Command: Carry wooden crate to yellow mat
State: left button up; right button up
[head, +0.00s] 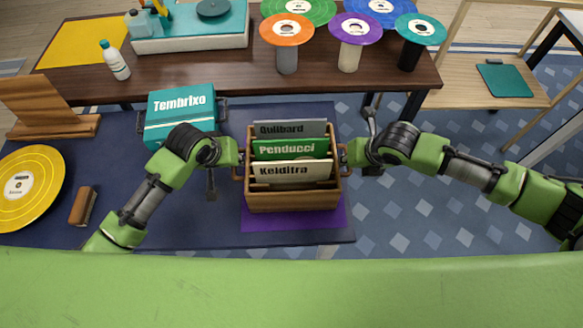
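The wooden crate (293,199) holds several upright record sleeves, with "Quilbard", "Penducci" and "Kelditra" on their labels. It is upright over a purple mat (290,225) on the dark blue table; I cannot tell whether it touches the mat. The yellow mat (84,42) lies on the brown table at the upper left. My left gripper (239,162) is at the crate's left side handle and my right gripper (343,157) is at its right side handle. The fingertips are too small and hidden to tell whether they are closed on the handles.
A teal "Tembrixo" box (180,112) stands left of the crate. The brown table (215,68) behind holds a white bottle (115,60), a turntable (190,34) and several records on spindles (287,30). Patterned floor (400,205) is open to the right.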

pick_arm(q)
grip_shut()
pick_arm(e)
grip_shut()
pick_arm(q)
jog(key=shift+w+r, duration=0.1)
jog(key=shift+r, duration=0.1)
pick_arm(e)
jog(key=shift+w+r, duration=0.1)
jog(key=shift+r, duration=0.1)
